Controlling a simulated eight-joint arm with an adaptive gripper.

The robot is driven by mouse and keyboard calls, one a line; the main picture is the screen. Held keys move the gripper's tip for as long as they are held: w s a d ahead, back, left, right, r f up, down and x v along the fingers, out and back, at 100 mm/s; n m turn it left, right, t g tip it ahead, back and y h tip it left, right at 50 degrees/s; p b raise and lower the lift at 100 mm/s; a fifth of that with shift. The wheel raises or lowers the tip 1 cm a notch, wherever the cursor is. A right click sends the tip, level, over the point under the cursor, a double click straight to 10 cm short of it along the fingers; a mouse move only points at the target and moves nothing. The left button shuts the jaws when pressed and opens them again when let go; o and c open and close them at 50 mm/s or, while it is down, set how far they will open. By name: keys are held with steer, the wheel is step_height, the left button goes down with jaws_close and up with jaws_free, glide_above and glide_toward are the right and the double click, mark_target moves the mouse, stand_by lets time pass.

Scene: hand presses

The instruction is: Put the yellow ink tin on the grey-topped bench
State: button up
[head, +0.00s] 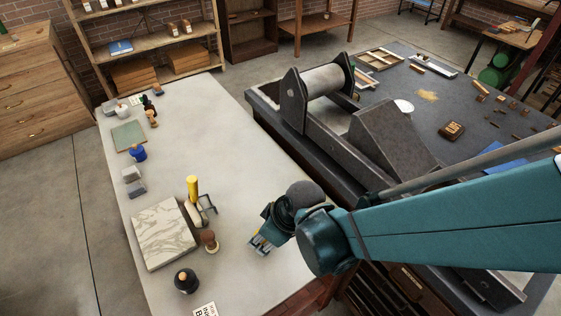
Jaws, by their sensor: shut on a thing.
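My gripper (262,244) is low over the right part of a long pale-grey-topped bench (220,130), fingers pointing down and left. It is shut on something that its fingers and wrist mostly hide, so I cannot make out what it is. A tall yellow cylinder (193,188) stands on the pale bench, left of my gripper and apart from it. I cannot tell whether it is the yellow ink tin; no other clearly yellow tin shows. A second bench (380,122), with a dark grey top, stands to the right.
A marbled slab (165,234), a brown-knobbed tool (209,241) and a dark round pot (186,281) stand left of my gripper. A blue pot (138,152) is farther back. A large roller press (325,95) occupies the dark bench. The pale bench's middle is clear.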

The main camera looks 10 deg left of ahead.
steer(key=shift+f, duration=0.3)
steer(key=o, duration=1.1)
steer(key=shift+c, duration=0.2)
steer(key=shift+r, duration=0.2)
steer(key=p+v, duration=0.4)
steer(key=v, duration=0.8)
stand_by(0.5)
steer(key=shift+d, duration=0.1)
